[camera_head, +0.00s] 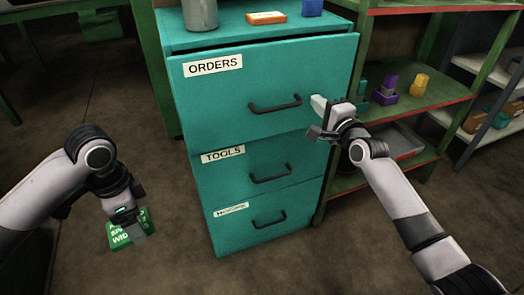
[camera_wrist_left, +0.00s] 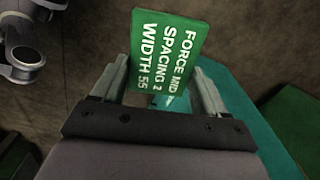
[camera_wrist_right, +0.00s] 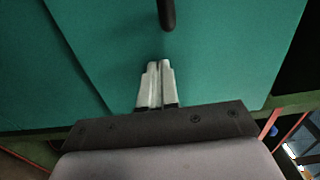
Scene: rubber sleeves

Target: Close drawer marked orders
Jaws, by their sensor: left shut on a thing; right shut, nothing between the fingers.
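The drawer marked ORDERS (camera_head: 225,95) is the top drawer of a teal cabinet. Its front seems to stand out past the drawer fronts below, so it looks partly open. Its dark handle (camera_head: 275,104) also shows at the top of the right wrist view (camera_wrist_right: 167,14). My right gripper (camera_head: 318,103) is shut and empty, with its fingertips at the right part of this drawer front, right of the handle. I cannot tell whether they touch it. My left gripper (camera_wrist_left: 165,85) is shut on a green card (camera_wrist_left: 166,45) with white print, low at the left, away from the cabinet.
Below are the TOOLS drawer (camera_head: 235,175) and a third drawer (camera_head: 255,220), both looking shut. A grey cylinder (camera_head: 200,14) and an orange block (camera_head: 266,17) stand on the cabinet. A green shelf (camera_head: 430,105) with purple and yellow items stands close at the right.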

